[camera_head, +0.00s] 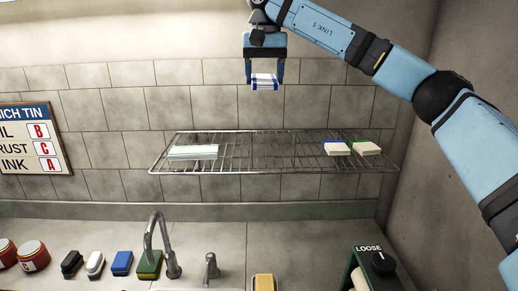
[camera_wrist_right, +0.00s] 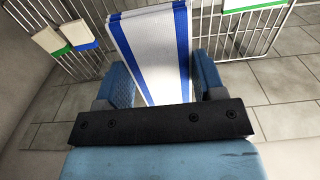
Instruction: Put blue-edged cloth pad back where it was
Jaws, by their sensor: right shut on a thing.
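My right gripper (camera_head: 264,80) is shut on a white cloth pad with blue edges (camera_head: 264,79) and holds it in the air above the wire rack (camera_head: 232,172). In the right wrist view the pad (camera_wrist_right: 150,50) is between the two fingers, with blue stripes along both long sides. On the rack's right part lie a small pad with a blue edge (camera_head: 337,149) and, beside it, one with a green edge (camera_head: 366,149). A flat white pad with green edges (camera_head: 193,152) lies on the rack's left part. My left gripper is out of view.
The rack's middle, between the pads, is bare. Below it, the counter holds a faucet (camera_head: 163,240), several sponges and brushes, red tins (camera_head: 33,255) and a green box marked LOOSE (camera_head: 375,265). A lettered sign (camera_head: 30,140) hangs on the left wall.

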